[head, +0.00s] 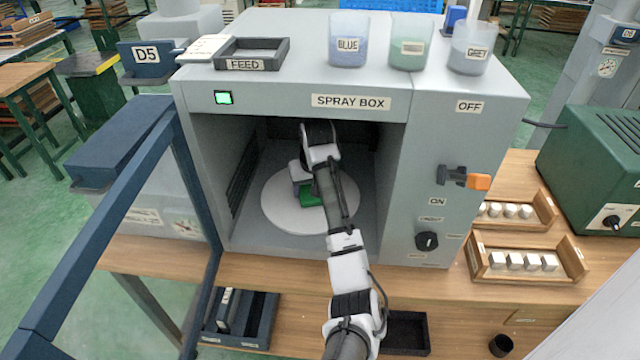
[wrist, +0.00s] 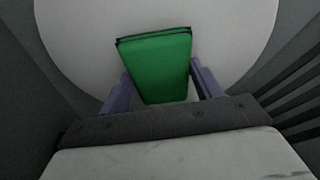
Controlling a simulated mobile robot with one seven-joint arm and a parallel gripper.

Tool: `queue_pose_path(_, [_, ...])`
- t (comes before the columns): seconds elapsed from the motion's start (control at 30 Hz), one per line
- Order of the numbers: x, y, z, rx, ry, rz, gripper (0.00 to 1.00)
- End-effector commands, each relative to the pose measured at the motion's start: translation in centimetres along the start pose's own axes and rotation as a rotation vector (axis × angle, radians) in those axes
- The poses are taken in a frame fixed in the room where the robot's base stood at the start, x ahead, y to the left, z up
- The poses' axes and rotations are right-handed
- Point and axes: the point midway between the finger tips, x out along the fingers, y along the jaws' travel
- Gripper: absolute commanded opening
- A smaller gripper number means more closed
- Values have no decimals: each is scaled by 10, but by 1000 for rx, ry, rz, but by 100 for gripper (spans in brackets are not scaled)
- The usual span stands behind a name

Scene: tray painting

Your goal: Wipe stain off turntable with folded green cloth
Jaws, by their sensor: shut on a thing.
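The round pale turntable (head: 285,215) lies on the floor of the spray box, and it fills much of the wrist view (wrist: 75,40). The folded green cloth (head: 308,197) is over the turntable, partly hidden by my arm in the head view. In the wrist view the green cloth (wrist: 160,60) sits between the two purple fingers of my gripper (wrist: 160,85), which is shut on it. Whether the cloth touches the turntable I cannot tell for certain. No stain shows on the visible part of the turntable; the area under the cloth and my gripper is hidden.
The spray box (head: 290,90) has its dark-framed door (head: 110,235) swung open to the left. Its side walls and top edge surround my arm. An orange-tipped lever (head: 478,181) and a black knob (head: 427,241) are on its right front. Trays of white blocks (head: 525,262) stand at the right.

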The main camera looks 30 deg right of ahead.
Motion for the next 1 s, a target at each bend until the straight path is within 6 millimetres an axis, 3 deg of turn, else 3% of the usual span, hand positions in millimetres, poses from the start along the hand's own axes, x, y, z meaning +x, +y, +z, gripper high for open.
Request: queue_pose_path(1.0, [11, -57, -20, -2, -5, -5, 25])
